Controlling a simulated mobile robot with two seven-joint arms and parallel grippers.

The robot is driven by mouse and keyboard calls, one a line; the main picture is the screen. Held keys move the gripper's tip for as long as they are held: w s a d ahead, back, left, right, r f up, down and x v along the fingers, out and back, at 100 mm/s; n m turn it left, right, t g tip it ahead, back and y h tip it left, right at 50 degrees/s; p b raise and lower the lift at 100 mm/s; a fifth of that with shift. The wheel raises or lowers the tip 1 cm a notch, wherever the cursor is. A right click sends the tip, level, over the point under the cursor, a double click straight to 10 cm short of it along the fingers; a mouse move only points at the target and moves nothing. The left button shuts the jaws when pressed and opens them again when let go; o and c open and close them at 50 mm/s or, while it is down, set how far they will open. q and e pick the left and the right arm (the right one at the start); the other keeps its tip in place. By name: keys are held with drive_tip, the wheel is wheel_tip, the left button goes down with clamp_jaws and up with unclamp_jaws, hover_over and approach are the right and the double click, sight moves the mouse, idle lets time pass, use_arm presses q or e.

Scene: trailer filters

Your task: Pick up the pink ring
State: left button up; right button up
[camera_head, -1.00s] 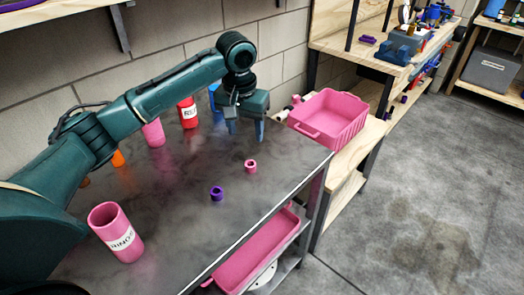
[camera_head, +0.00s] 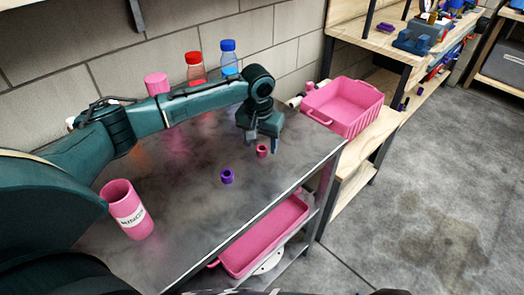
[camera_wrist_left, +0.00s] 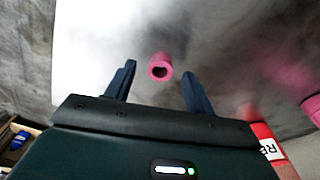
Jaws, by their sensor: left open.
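The small pink ring (camera_head: 262,151) stands on the metal table, near its right edge. My left gripper (camera_head: 262,147) is open just above and beside it in the head view. In the left wrist view the pink ring (camera_wrist_left: 160,66) shows between the two open fingers (camera_wrist_left: 155,88), a little beyond their tips, with its hole facing the camera. Nothing is held. My right gripper is not in view.
A purple ring (camera_head: 227,176) stands nearby on the metal table (camera_head: 195,225). A labelled pink cup (camera_head: 127,209) is at the front left. Red (camera_head: 195,70) and blue (camera_head: 229,58) bottles stand at the back. A pink bin (camera_head: 345,106) is at the right, another pink tray (camera_head: 265,236) on the lower shelf.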

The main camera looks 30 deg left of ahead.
use_arm(q)
drive_tip(key=shift+f, duration=0.6)
drive_tip(key=c, duration=1)
